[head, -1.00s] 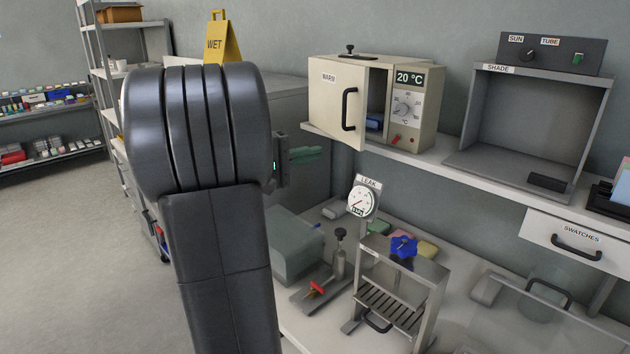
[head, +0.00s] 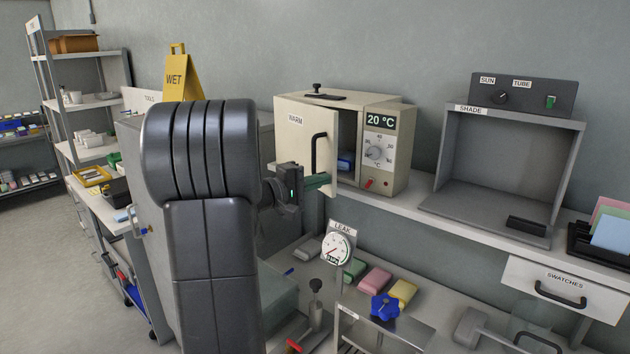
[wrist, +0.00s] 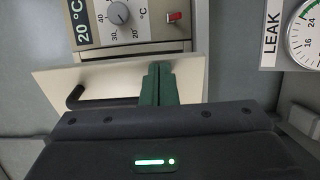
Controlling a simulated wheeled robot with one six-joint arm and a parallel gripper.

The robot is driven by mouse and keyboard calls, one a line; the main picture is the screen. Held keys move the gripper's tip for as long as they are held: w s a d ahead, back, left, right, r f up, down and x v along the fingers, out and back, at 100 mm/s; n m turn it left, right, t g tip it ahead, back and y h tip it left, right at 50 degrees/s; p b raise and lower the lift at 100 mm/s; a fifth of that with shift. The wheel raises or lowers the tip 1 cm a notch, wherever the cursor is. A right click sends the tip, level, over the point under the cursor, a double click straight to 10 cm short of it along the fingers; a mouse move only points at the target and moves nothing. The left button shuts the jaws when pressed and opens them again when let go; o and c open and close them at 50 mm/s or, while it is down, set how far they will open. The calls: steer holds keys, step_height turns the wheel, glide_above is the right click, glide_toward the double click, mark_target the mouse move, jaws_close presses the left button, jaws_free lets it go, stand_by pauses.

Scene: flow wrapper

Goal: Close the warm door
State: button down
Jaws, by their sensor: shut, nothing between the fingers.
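The warm door (head: 296,137) is a cream panel labelled WARM with a black bar handle (head: 314,155). It stands partly open on the cream warm cabinet (head: 397,150), whose dark inside holds a blue item (head: 346,161). My gripper (head: 318,181) is shut and empty, its green fingers at the lower free edge of the door near the handle. In the wrist view the fingers (wrist: 158,84) lie over the door (wrist: 190,80), right of the handle (wrist: 76,97). I cannot tell whether they touch the door.
The cabinet stands on a white shelf (head: 440,212), with a grey SHADE booth (head: 495,165) to its right. A LEAK gauge (head: 337,248) rises below the door. A yellow WET sign (head: 182,78) stands behind my arm.

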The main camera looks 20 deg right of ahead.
steer(key=b+x, duration=0.7)
steer(key=shift+w+d+f+b, duration=0.1)
steer(key=shift+d+f+b, duration=0.2)
steer(key=shift+d, duration=0.1)
steer(key=shift+w+d+r, duration=0.1)
steer(key=shift+w+d, duration=0.05)
steer(key=shift+d, duration=0.15)
steer(key=shift+r, duration=0.45)
steer(key=shift+r, duration=0.1)
steer(key=shift+a+b, duration=0.1)
steer(key=shift+b, duration=0.25)
steer(key=shift+a+f+b, duration=0.1)
steer(key=shift+f+b, duration=0.2)
steer(key=shift+f, duration=0.05)
steer(key=s+a+b, duration=0.3)
steer(key=s+a, duration=0.4)
steer(key=a, duration=0.5)
steer(key=shift+b, duration=0.35)
